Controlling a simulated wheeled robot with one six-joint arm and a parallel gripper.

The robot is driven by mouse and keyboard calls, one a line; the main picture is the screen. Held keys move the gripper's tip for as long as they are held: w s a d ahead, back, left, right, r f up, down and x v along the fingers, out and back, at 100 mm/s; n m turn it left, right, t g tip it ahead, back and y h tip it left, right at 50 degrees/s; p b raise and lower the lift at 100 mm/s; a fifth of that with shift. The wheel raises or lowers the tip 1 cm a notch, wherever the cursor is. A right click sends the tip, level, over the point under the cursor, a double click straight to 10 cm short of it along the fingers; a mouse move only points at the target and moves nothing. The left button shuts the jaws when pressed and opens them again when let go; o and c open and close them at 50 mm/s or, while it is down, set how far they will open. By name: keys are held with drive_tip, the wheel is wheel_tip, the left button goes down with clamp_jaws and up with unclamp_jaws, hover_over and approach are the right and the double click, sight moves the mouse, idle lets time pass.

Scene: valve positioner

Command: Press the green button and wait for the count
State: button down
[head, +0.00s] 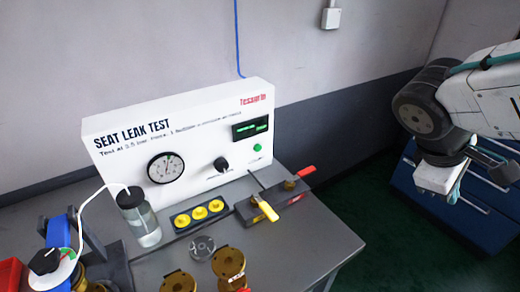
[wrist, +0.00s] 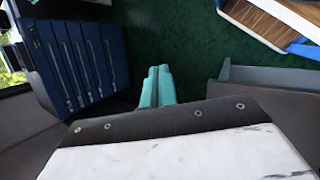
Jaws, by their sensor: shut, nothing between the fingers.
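The green button (head: 257,148) is on the right part of the white seat leak test panel (head: 205,150), below a dark display (head: 250,129) with green digits too small to read. A black knob (head: 221,164) and a round dial gauge (head: 165,168) are to its left. My gripper (wrist: 158,86) shows its two teal fingers shut together and empty, pointing over the dark green floor. In the head view my gripper (head: 455,190) hangs at the right, well apart from the panel and the button. The button is not in the wrist view.
The grey bench (head: 300,243) carries a bottle with a tube (head: 140,220), a yellow-capped block (head: 198,213), a valve block with yellow and red handles (head: 272,204), and brass parts (head: 228,265). Blue drawers (head: 465,215) stand at the right. The air between bench and arm is clear.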

sight(258, 148)
drive_tip(key=w+a+f+n+t+h, duration=0.2)
drive_tip(key=w+a+n+t, duration=0.2)
drive_tip(key=w+n, duration=0.4)
drive_tip(key=w+a+f+n+t+h, duration=0.2)
drive_tip(key=w+a+n+t, duration=0.2)
drive_tip(key=w+n, duration=0.4)
drive_tip(key=w+a+f+n+t+y, duration=0.2)
drive_tip(key=a+f+n, duration=0.2)
drive_tip(key=a, duration=0.3)
drive_tip(key=w+a+f+n+t+y, duration=0.2)
drive_tip(key=a+f+n+y, duration=0.1)
drive_tip(key=a+n, duration=0.3)
drive_tip(key=w+a+f+n+t+y, duration=0.2)
drive_tip(key=a+f+n+y, duration=0.1)
drive_tip(key=a+f+n, duration=0.2)
drive_tip(key=shift+a+f+n, duration=0.2)
drive_tip(key=shift+a+n, duration=0.3)
drive_tip(key=shift+a, duration=0.8)
drive_tip(key=w+a, duration=0.4)
drive_tip(key=w, duration=0.3)
drive_tip(key=shift+a, duration=0.4)
drive_tip(key=shift+w+a, duration=0.1)
drive_tip(key=shift+w, duration=0.1)
drive_tip(key=shift+w+a, duration=0.15)
drive_tip(key=shift+w, duration=0.1)
